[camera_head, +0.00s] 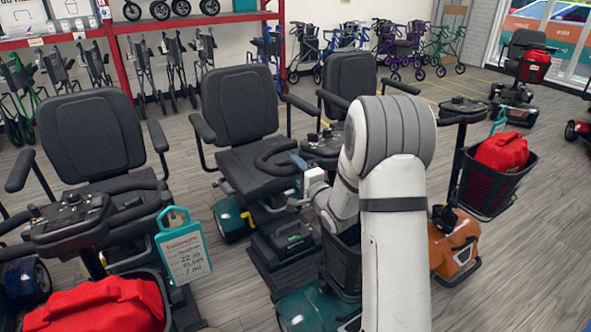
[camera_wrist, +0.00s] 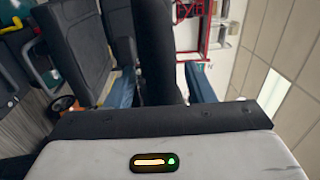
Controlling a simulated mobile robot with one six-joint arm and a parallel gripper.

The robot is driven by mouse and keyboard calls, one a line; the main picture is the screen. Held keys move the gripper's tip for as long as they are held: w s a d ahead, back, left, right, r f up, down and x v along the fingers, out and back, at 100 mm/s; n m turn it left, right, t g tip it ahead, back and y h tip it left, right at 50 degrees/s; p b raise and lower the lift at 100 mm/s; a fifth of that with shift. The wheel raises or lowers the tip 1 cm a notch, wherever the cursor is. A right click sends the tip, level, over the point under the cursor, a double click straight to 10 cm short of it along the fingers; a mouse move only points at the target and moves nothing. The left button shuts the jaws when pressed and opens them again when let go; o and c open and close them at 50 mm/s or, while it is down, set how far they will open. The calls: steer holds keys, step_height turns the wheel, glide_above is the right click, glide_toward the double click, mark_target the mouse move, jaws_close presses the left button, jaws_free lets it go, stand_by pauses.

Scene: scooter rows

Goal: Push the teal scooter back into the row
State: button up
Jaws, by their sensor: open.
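The teal scooter (camera_head: 310,308) stands in the middle of the head view, with a dark seat (camera_head: 240,105) and teal body panels. My arm covers much of its front and basket. My gripper (camera_head: 299,172) is at its black handlebar (camera_head: 272,158). In the wrist view, my gripper (camera_wrist: 160,88) is open, with blue fingers on either side of a dark upright bar (camera_wrist: 155,40), seemingly the handlebar. I cannot tell whether a finger touches it.
A scooter with a teal price tag (camera_head: 184,246) and red bag (camera_head: 97,304) stands close on the left. An orange scooter (camera_head: 456,248) with a basket holding a red bag (camera_head: 502,151) is close on the right. Walkers line the back. Floor (camera_head: 535,245) is clear at lower right.

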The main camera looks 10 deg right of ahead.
steer(key=v, duration=0.6)
steer(key=shift+s+d, duration=0.15)
steer(key=shift+s, duration=0.2)
steer(key=s+d+r+n+g+h+p, duration=0.2)
steer(key=s+r+n+g+h+p, duration=0.45)
steer(key=s+r, duration=0.3)
steer(key=s+a+r+n+g+p, duration=0.1)
steer(key=s+r+n+g+p, duration=0.1)
steer(key=s, duration=0.5)
steer(key=s+a+r+n+g+p, duration=0.1)
steer(key=s+r+n+g+p, duration=0.1)
steer(key=s, duration=0.6)
steer(key=s+a+r+n+g+p, duration=0.2)
steer(key=s+r+n+g, duration=0.1)
steer(key=s, duration=0.5)
steer(key=shift+g+y+p, duration=0.35)
steer(key=shift+g+p, duration=0.05)
steer(key=shift+g, duration=0.35)
